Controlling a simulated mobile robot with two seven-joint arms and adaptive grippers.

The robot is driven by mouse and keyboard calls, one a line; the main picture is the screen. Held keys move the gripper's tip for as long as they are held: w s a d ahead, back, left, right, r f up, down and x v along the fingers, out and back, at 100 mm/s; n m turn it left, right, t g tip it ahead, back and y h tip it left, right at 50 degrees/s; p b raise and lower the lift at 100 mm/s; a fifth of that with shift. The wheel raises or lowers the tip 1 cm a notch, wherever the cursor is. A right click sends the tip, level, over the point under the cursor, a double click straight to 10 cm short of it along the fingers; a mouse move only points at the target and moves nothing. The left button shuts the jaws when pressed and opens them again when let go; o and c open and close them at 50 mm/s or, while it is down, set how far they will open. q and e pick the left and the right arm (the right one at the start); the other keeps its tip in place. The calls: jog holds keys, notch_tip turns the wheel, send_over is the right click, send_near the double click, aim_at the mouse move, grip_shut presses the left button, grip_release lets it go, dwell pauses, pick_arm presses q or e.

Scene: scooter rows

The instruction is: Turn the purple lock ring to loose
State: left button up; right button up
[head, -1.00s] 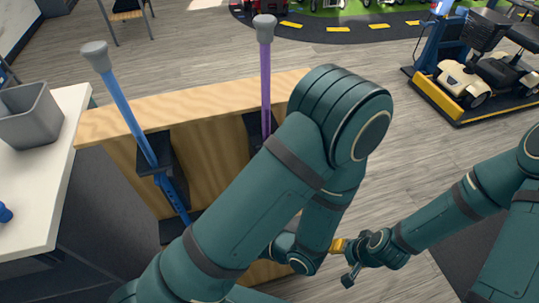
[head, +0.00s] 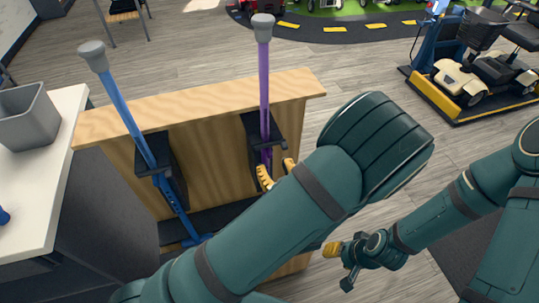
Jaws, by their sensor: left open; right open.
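The purple pole (head: 264,85) stands upright with a grey cap on top, held by a dark bracket (head: 252,128) on a wooden panel. Its purple lock ring cannot be made out; the lower pole is partly hidden by my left arm. My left gripper (head: 276,171) is open, its yellow fingertips close to the purple pole just below the bracket; I cannot tell whether they touch it. My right gripper (head: 338,254) is open and empty at lower right, apart from the panel.
A blue pole (head: 122,102) leans in another dark bracket (head: 175,170) left of the purple one. A white table (head: 45,185) with a grey bin (head: 28,117) stands at left. A scooter (head: 468,78) is on a platform at back right.

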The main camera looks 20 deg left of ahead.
aim_at(270, 155)
pick_arm(q)
jog(key=shift+x, duration=2.35)
grip_shut()
